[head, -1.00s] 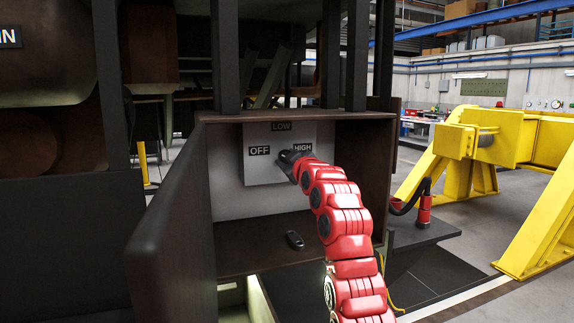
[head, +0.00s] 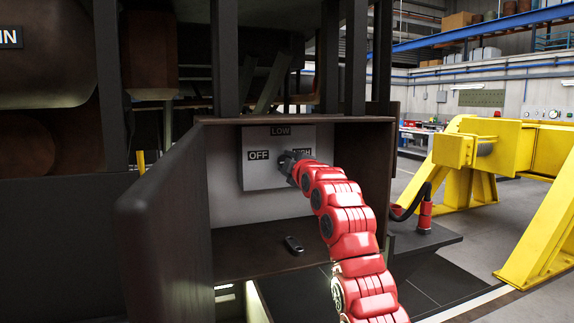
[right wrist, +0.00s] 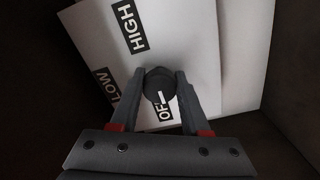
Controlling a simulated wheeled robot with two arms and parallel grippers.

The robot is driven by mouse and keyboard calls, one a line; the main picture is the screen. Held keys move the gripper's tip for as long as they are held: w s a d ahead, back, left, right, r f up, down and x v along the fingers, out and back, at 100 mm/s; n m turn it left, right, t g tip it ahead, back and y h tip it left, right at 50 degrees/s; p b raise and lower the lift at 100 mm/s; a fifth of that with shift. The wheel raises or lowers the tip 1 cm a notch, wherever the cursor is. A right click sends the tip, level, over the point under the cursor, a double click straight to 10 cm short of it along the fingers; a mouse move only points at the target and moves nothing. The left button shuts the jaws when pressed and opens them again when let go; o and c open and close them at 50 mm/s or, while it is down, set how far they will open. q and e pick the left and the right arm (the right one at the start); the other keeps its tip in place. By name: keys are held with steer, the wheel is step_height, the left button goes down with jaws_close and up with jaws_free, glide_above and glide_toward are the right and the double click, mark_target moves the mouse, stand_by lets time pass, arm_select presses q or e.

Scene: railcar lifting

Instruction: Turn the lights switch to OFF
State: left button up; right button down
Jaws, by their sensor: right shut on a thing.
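The lights switch panel (head: 262,177) is a pale plate at the back of an open dark box, labelled OFF (head: 259,155), LOW (head: 281,131) and HIGH. My right gripper (head: 285,162) is at the panel, where it hides the knob and part of HIGH. In the right wrist view, both fingers are shut around the dark round knob (right wrist: 160,80). A white mark on the knob lies on the side toward the partly hidden OFF label (right wrist: 160,115). My left gripper is not in view.
The open box door (head: 165,225) stands to the left of my right arm. A small black object (head: 293,244) lies on the box floor (head: 255,250). A yellow frame (head: 480,150) stands on the right beyond a dark platform.

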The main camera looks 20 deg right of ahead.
steer(key=shift+f, duration=0.1)
steer(key=shift+c, duration=1.9)
jaws_free()
steer(key=shift+s, duration=0.1)
steer(key=s+b, duration=0.2)
steer(key=s, duration=1.5)
steer(key=shift+d, duration=0.3)
